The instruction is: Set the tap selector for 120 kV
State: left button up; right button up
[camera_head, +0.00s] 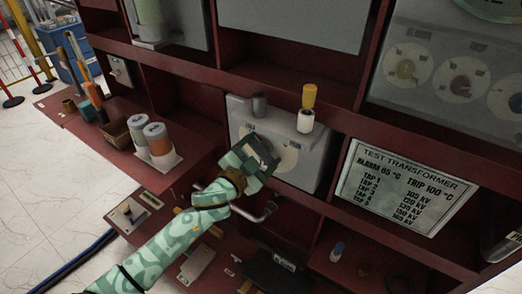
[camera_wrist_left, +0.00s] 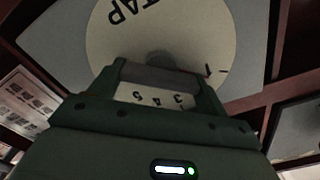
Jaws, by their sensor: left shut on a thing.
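The tap selector dial (camera_head: 290,156) is a pale disc on the front of a grey box (camera_head: 313,150); it also shows in the left wrist view (camera_wrist_left: 120,45) with "TAP", the figures 3, 4 and 5, and a tick near a small red mark. My left gripper (camera_head: 262,153) is at the dial, shut on the grey selector knob (camera_wrist_left: 160,60), which it mostly hides in the head view. Which tap the knob points to is unclear. A white plate (camera_head: 405,187) headed "TEST TRANSFORMER" lists taps and kV values; 120 kV appears on the second line. My right gripper is out of view.
Red shelf dividers flank the box.

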pick_arm(q)
jog(key=shift+f+m+p, duration=0.15)
jog(key=shift+m+p, duration=0.25)
jog(key=shift+m, duration=1.6)
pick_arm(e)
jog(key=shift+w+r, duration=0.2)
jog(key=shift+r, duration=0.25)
pick_arm(q)
jog(key=shift+s, duration=0.1)
jog(key=o, duration=1)
jog(key=shift+s, duration=0.1)
jog(key=p+v, duration=0.5)
jog(key=v, duration=1.1)
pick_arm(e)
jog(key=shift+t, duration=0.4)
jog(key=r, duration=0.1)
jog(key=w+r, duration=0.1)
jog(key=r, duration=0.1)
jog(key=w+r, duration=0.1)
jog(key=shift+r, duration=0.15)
